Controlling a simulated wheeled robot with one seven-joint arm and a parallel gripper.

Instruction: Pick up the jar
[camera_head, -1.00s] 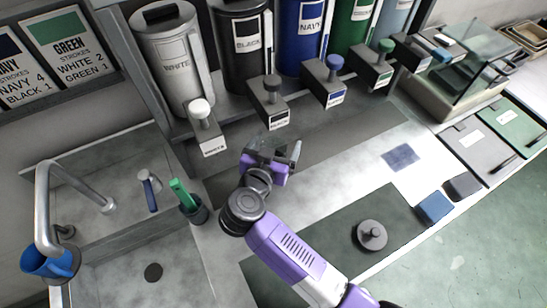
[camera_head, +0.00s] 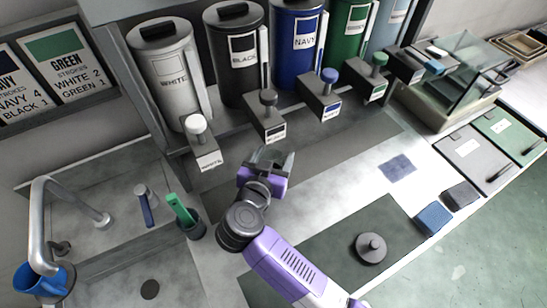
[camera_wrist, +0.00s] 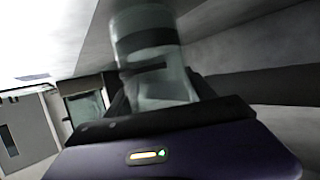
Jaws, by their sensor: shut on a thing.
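The jar (camera_wrist: 152,62) is clear glass and stands out in the wrist view, with a dark band near its top and a dark line around its middle. My gripper (camera_head: 268,160) is shut on the jar, with its dark fingers around the lower part. In the head view they are over the grey counter, in front of the black dispenser. There the jar is small and mostly hidden between the fingers. I cannot tell whether its base touches the counter.
White (camera_head: 167,75), black (camera_head: 235,60) and navy (camera_head: 297,45) canisters with push-top dispensers stand behind. A sink with a tap (camera_head: 42,215) is at left, beside a dark cup (camera_head: 192,225). A round grey lid (camera_head: 370,247) and blue block (camera_head: 433,217) lie right.

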